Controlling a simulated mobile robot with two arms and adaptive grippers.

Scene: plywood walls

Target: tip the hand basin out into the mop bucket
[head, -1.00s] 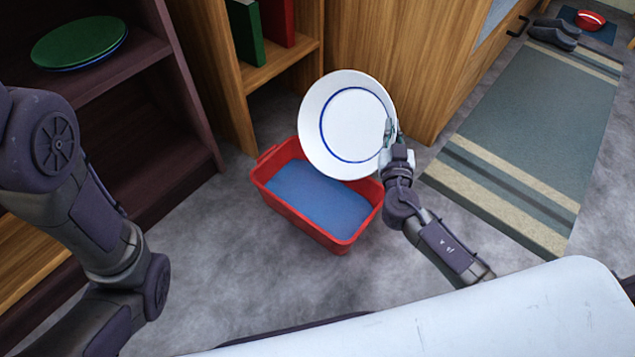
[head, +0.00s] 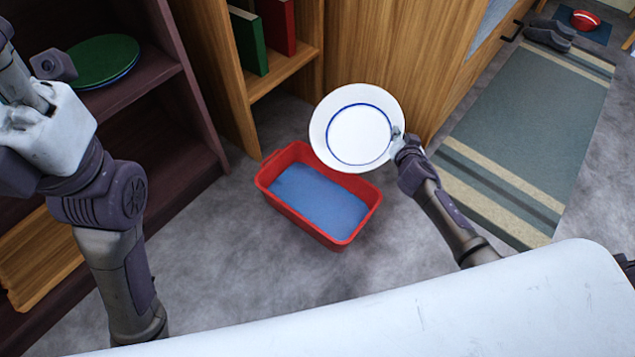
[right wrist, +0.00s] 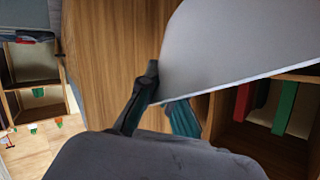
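The hand basin (head: 360,128), white with a blue ring inside, is tilted with its inside facing the head camera. No liquid shows in it. It is held over the back right part of the mop bucket (head: 335,241), a red rectangular tub on the floor with a flat blue surface inside. My right gripper (head: 398,143) is shut on the basin's right rim. In the right wrist view the basin's pale side (right wrist: 225,50) passes between the fingers (right wrist: 158,105). My left arm is raised at the left; its fingers do not show clearly.
A dark shelf (head: 150,140) with green and blue plates (head: 105,60) stands at the left. A wooden cabinet (head: 400,50) with green and red books (head: 250,40) stands behind the bucket. A striped mat (head: 525,130) lies at the right. Grey floor in front of the bucket is clear.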

